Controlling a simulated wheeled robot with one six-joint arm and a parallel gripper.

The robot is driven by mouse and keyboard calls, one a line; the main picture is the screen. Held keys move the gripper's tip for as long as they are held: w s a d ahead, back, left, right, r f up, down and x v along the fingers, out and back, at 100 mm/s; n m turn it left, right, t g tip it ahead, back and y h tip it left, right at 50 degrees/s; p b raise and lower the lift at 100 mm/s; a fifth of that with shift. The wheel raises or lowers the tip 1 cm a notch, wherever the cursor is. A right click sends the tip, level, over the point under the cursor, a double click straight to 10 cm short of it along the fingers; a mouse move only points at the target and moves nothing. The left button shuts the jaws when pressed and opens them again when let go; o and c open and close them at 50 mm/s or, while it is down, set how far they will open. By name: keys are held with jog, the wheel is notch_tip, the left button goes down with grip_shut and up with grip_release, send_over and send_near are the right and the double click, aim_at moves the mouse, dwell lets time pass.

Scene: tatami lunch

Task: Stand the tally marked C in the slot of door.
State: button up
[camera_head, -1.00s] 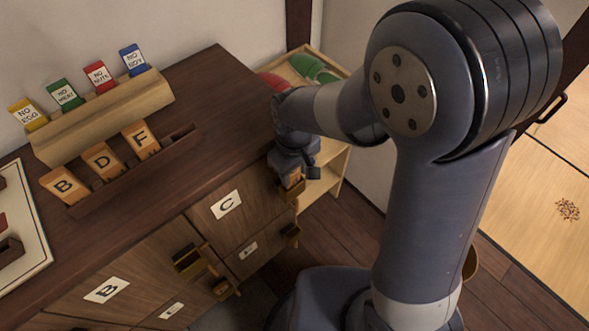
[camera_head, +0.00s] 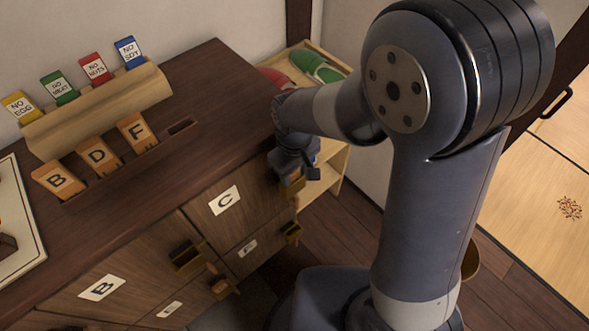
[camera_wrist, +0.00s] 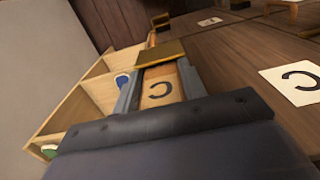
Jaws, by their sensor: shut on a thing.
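The orange tally marked C (camera_wrist: 161,88) is between the jaws of my gripper (camera_wrist: 158,92) in the wrist view. My gripper (camera_head: 298,172) is shut on it at the right end of the cabinet front in the head view. A brass-coloured holder (camera_wrist: 160,54) lies at the tally's far end. I cannot tell whether the tally is inside it or only against it. The door marked C (camera_head: 240,218) has a white C label (camera_head: 224,200), which also shows in the wrist view (camera_wrist: 295,82). The gripper hides most of the tally in the head view.
Tallies B (camera_head: 58,180), D (camera_head: 98,156) and F (camera_head: 138,132) stand in a rack on the cabinet top (camera_head: 205,85). Other holders (camera_head: 186,257) jut from the cabinet front. A low shelf (camera_head: 325,180) stands close beyond the gripper.

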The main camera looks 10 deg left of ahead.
jog(key=shift+f, duration=0.35)
jog(key=shift+f+b, duration=0.4)
jog(key=shift+s+d, duration=0.1)
jog(key=shift+s, duration=0.05)
jog(key=shift+f, duration=0.15)
jog(key=o, duration=0.7)
jog(key=shift+s+d+f, duration=0.1)
